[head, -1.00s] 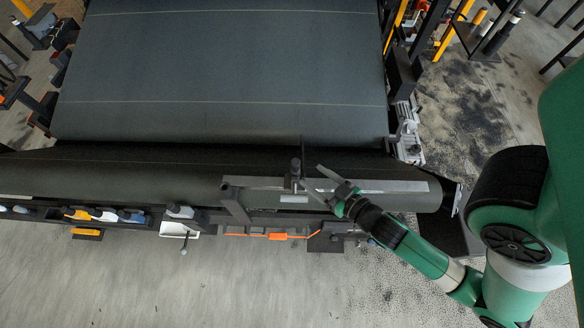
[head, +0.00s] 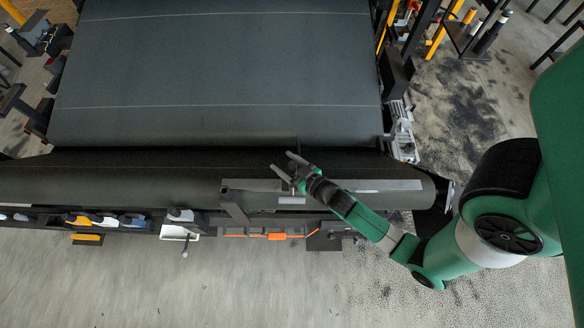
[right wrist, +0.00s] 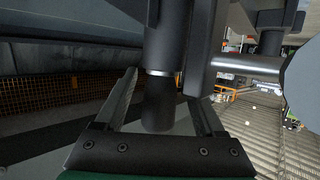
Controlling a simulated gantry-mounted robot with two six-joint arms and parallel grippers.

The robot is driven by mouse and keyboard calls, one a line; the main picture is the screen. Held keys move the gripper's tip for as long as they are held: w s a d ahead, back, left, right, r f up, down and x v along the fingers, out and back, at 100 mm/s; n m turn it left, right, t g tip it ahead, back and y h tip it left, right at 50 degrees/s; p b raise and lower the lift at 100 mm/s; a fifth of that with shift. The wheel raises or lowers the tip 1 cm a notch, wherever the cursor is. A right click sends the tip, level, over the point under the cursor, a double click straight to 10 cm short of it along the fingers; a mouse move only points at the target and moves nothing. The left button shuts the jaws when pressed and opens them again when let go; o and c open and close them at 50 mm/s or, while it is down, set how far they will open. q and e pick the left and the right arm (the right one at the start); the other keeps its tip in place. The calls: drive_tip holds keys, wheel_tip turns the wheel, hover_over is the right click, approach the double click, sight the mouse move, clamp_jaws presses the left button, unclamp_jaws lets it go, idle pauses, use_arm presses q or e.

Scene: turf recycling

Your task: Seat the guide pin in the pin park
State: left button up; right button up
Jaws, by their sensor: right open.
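My right gripper (head: 282,162) is open above the grey bracket bar (head: 250,185) at the front roller. In the right wrist view its two fingers (right wrist: 163,88) stand apart on either side of a dark round post with a silver ring (right wrist: 160,88), which looks like the guide pin. The fingers do not clearly touch it. In the head view my gripper and wrist hide most of this post. I cannot tell for certain which part is the pin park. My left gripper is not in view.
A wide dark turf sheet (head: 220,75) and roller (head: 110,180) fill the middle. A silver rod (right wrist: 245,67) and a large grey rounded part (right wrist: 302,80) stand close right of the fingers. A rail tray with orange parts (head: 277,236) lies below the bracket.

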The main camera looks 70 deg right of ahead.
clamp_jaws()
idle(0.3)
wheel_tip(320, 180, up, 10)
drive_tip(key=p, duration=0.3)
drive_tip(key=shift+p, duration=0.3)
